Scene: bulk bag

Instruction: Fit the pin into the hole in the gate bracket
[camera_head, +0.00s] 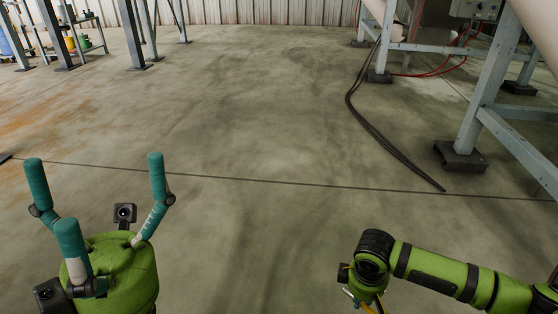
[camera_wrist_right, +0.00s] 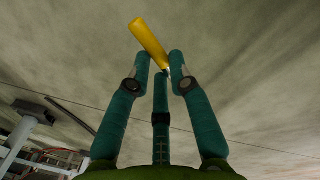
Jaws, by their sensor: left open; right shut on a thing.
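A yellow pin (camera_wrist_right: 150,42) shows in the right wrist view, slanting up and left out of the fingertips. My right gripper (camera_wrist_right: 160,67) is shut on its lower end. In the head view the right gripper (camera_head: 366,302) is at the bottom edge, mostly cut off, with a bit of yellow below it. My left gripper (camera_head: 90,185) is at the lower left of the head view, its teal fingers spread wide, pointing up and empty. I can make out no gate bracket or hole in either view.
Open concrete floor (camera_head: 230,130) fills the middle. Black cables (camera_head: 366,125) lie at right, near a grey steel frame leg (camera_head: 487,95) on a dark foot (camera_head: 460,157). More grey posts (camera_head: 131,35) and a small table (camera_head: 90,25) stand at the far left.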

